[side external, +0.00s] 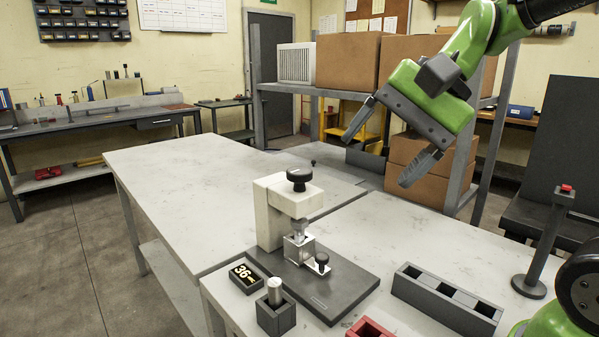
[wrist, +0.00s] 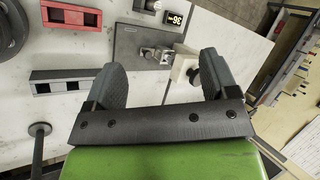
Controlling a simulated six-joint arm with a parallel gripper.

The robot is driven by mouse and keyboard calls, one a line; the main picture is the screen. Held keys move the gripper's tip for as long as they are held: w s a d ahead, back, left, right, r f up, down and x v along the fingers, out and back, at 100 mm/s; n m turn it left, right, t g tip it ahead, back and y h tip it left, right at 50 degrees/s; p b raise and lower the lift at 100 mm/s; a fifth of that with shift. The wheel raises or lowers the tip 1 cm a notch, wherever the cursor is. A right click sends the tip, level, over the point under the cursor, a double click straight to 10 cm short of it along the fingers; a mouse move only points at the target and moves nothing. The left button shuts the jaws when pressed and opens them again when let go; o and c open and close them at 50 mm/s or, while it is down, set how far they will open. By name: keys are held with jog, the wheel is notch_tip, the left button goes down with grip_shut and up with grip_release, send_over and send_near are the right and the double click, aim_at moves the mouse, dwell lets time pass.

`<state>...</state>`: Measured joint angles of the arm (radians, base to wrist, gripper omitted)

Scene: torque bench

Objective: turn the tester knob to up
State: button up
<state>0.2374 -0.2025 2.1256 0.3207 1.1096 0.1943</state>
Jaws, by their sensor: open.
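The tester is a white C-shaped frame (side external: 268,215) on a dark base plate (side external: 335,287), with a black knob (side external: 299,176) on its top. A smaller black knob (side external: 322,260) stands on a metal bracket at its front. I cannot tell the top knob's pointing direction. A display (side external: 245,277) beside the base reads 36; it also shows in the wrist view (wrist: 174,19). My gripper (side external: 374,162) is open and empty, high above and to the right of the tester, touching nothing. In the wrist view, the white frame (wrist: 184,66) shows partly between the fingers, beyond them.
A grey block with a metal cylinder (side external: 275,316) stands by the display. A red tray (side external: 369,328) and a grey compartment tray (side external: 447,300) lie in front and right. A post with a red top (side external: 565,190) stands at right. Cardboard boxes (side external: 346,60) are on shelving behind my gripper.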

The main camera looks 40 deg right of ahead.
jog(key=w+d+f+m+y, duration=0.25)
jog(key=w+d+m, duration=0.35)
jog(key=w, duration=0.4)
jog(key=m+t+y, duration=0.3)
jog(key=m+t, duration=0.1)
jog(key=m, duration=0.5)
send_near(303, 170)
jog(key=shift+h, duration=0.25)
jog(key=x, duration=1)
jog(key=shift+w+a, duration=0.2)
jog(key=shift+a, duration=0.15)
jog(key=shift+c, duration=0.5)
jog(key=c, duration=0.8)
